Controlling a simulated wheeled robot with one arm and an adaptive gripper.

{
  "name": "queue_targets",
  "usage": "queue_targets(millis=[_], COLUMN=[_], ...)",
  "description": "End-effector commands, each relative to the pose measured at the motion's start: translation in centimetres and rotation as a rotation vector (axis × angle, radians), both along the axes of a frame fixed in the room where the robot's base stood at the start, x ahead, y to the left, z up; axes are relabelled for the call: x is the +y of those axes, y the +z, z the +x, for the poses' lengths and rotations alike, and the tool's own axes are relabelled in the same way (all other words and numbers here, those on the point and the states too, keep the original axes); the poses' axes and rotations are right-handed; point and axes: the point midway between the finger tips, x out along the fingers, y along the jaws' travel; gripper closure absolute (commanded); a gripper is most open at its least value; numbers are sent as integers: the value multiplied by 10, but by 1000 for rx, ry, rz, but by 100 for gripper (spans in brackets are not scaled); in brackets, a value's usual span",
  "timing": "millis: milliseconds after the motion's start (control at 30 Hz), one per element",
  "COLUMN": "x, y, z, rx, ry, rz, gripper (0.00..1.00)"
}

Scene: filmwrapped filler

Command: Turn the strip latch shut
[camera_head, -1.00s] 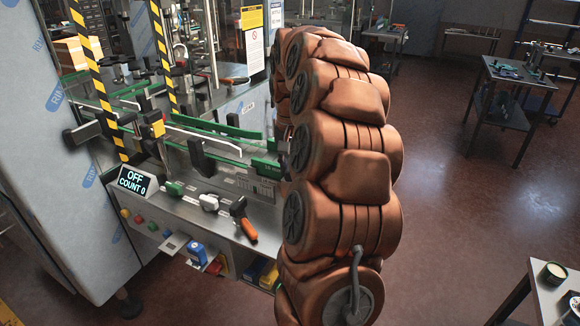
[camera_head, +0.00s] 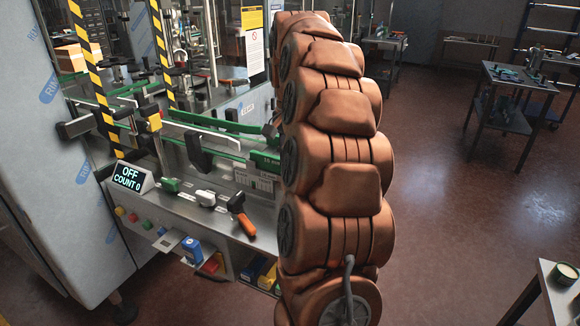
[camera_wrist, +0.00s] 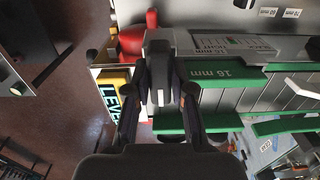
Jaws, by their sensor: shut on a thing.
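In the wrist view my gripper (camera_wrist: 160,92) has its two dark fingers on either side of a dark grey upright piece, which looks like the strip latch (camera_wrist: 158,48). The fingers are shut on it. The latch stands at the left end of the green strip marked 16 mm (camera_wrist: 222,76). How far the latch is turned cannot be told. In the head view the green strip's end (camera_head: 264,159) shows just left of my arm. My gripper and the latch are hidden there behind the arm.
A display reading OFF, COUNT 0 (camera_head: 130,178) stands on the machine's front ledge. Coloured bins (camera_head: 258,270) sit below. A small table (camera_head: 562,290) stands at the lower right; the floor between is open.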

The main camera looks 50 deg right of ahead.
Motion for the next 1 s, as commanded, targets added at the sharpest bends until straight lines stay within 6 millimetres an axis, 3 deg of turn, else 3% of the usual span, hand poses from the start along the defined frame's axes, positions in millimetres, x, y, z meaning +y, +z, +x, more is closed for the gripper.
queue_targets(millis=[367,400,633,1000], x=[-1,-1,0,0], y=[0,0,0,0], z=[-1,-1,0,0], rx=[2,2,1,1], ry=[-26,-26,-24,-23], rz=[-1,-1,0,1], gripper=[100,76,52,52])
